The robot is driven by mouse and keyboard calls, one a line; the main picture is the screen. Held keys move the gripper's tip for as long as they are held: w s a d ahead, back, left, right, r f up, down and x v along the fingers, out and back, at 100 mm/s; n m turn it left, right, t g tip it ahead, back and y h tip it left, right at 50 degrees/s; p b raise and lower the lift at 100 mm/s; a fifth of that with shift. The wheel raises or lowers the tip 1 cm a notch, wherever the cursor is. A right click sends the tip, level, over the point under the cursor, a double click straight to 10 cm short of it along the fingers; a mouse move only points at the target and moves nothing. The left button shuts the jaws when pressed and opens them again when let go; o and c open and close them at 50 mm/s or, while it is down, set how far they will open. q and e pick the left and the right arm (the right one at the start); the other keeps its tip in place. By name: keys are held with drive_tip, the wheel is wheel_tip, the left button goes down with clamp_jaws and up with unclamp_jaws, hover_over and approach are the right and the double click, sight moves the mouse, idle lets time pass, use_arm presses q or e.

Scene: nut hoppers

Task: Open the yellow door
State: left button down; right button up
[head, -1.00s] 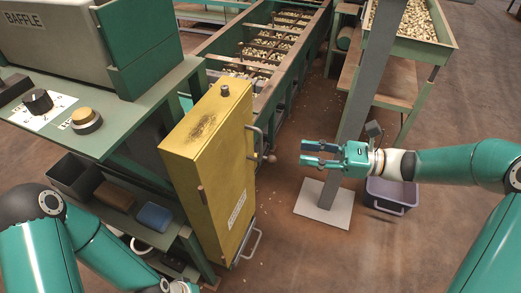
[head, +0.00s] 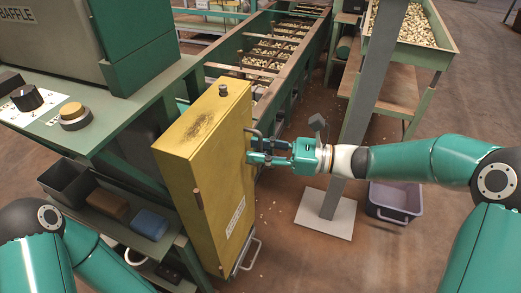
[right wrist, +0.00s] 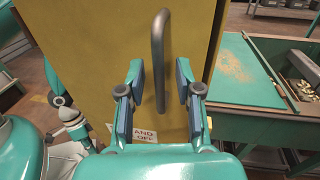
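The yellow door (head: 212,170) is the tall yellow panel on the machine's side, with a dark scuffed patch near its top. It looks shut. Its upright grey handle (right wrist: 158,60) stands on the face towards my right arm. A second handle (head: 246,257) shows lower down. My right gripper (head: 252,150) is at the upper handle. In the right wrist view, its open fingers (right wrist: 160,82) stand on either side of the handle's lower part, with gaps visible. My left arm is cut off in the head view; teal and grey parts at the right wrist view's left edge are unclear.
A grey post (head: 360,110) on a pale base plate stands behind my right forearm. A purple-grey bin (head: 394,203) sits on the floor beside it. A long trough (head: 306,62) of nuts runs behind the door. A shelf with small boxes (head: 108,200) is at left.

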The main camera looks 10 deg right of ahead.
clamp_jaws()
drive_tip(key=shift+s, duration=0.1)
